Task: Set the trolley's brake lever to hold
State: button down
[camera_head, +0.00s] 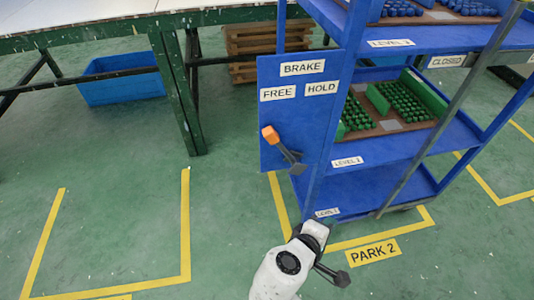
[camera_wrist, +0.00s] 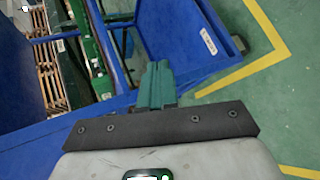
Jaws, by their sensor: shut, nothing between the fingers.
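The brake lever (camera_head: 269,133) has an orange knob and a dark shaft. In the head view it leans up and left from its pivot, with the knob below the FREE label (camera_head: 278,93). The HOLD label (camera_head: 321,88) is to the right, under the BRAKE sign (camera_head: 303,68). All are on the blue plate (camera_head: 272,76) at the left end of the trolley (camera_head: 342,180). My gripper (camera_wrist: 156,85) shows teal fingers, shut and empty, in the wrist view. In the head view my white arm is low, below and apart from the lever. The lever is not discernible in the wrist view.
The trolley's shelves hold trays of blue pieces (camera_head: 401,8) and green pieces (camera_head: 405,105). Yellow tape and a PARK 2 sign (camera_head: 372,252) mark the floor. A green-framed table (camera_head: 185,90) and blue bin (camera_head: 120,82) stand left. Floor left of the plate is clear.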

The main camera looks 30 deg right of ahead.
aim_at(282, 148)
jog(key=w+a+r+n+t+h+p, duration=0.1)
jog(key=a+r+n+t, duration=0.3)
jog(key=a, duration=0.6)
jog(key=w+a+r+n+t+h, duration=0.2)
jog(key=w+a+r+n+t, duration=0.2)
jog(key=a+r, duration=0.5)
jog(key=a+t, duration=0.1)
jog(key=t, duration=0.1)
jog(key=shift+a+t+h+p, duration=0.25)
jog(key=shift+t+h+p, duration=0.05)
jog(key=shift+p, duration=0.05)
jog(key=shift+s+d+r+b+x, duration=0.3)
jog(key=shift+b+x, duration=0.2)
jog(key=shift+x, duration=1.65)
jog(key=shift+s+d+r+b+x, duration=0.1)
jog(key=shift+s+d+b+x, duration=0.25)
jog(key=shift+x, duration=1.8)
jog(key=shift+s+d+r+b+x, duration=0.15)
jog(key=shift+s+b+x, duration=0.35)
jog(key=shift+x, duration=1.65)
jog(key=shift+w, duration=0.1)
jog(key=shift+d+r+m, duration=0.15)
jog(key=shift+r+m, duration=0.1)
jog(key=shift+m, duration=0.15)
